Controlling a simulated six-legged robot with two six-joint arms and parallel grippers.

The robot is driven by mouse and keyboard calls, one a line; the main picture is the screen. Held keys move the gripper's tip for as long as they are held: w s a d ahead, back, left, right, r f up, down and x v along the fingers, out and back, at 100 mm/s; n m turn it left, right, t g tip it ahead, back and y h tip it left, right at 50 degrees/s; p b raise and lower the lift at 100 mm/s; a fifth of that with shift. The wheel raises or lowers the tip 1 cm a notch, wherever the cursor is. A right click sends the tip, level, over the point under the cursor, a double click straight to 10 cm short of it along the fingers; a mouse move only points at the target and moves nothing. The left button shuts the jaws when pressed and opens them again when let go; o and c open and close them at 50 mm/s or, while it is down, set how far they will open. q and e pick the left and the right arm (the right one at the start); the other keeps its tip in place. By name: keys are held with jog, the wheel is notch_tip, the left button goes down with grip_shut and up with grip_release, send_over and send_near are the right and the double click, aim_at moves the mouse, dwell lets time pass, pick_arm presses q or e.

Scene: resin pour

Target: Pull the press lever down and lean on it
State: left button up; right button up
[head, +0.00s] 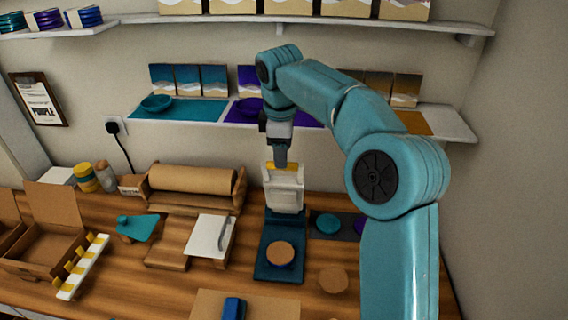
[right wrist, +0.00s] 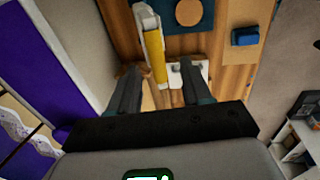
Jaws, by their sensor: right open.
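The press stands on the bench with a dark teal base (head: 262,268); a round cork-coloured disc (head: 280,254) lies on it. Its white upright lever (head: 284,192) ends in a yellow grip bar (head: 284,165) at the top. The lever stands raised. My right gripper (head: 281,160) points down just at the yellow bar. In the right wrist view its two fingers (right wrist: 158,68) are apart, with the yellow bar (right wrist: 157,58) showing between them. I cannot tell whether they touch it. The teal base (right wrist: 178,38) shows beyond. My left gripper is out of view.
A paper roll (head: 192,179) and a white board (head: 210,237) lie left of the press. A cork disc (head: 333,279) and a blue block (head: 234,308) lie nearer the front. A shelf (head: 450,123) runs behind, above the bench.

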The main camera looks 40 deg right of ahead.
jog(key=f, duration=0.1)
jog(key=d+f, duration=0.1)
jog(key=f, duration=0.1)
jog(key=shift+d, duration=0.1)
jog(key=shift+w+f, duration=0.2)
jog(key=shift+f, duration=0.2)
jog(key=shift+a, duration=0.2)
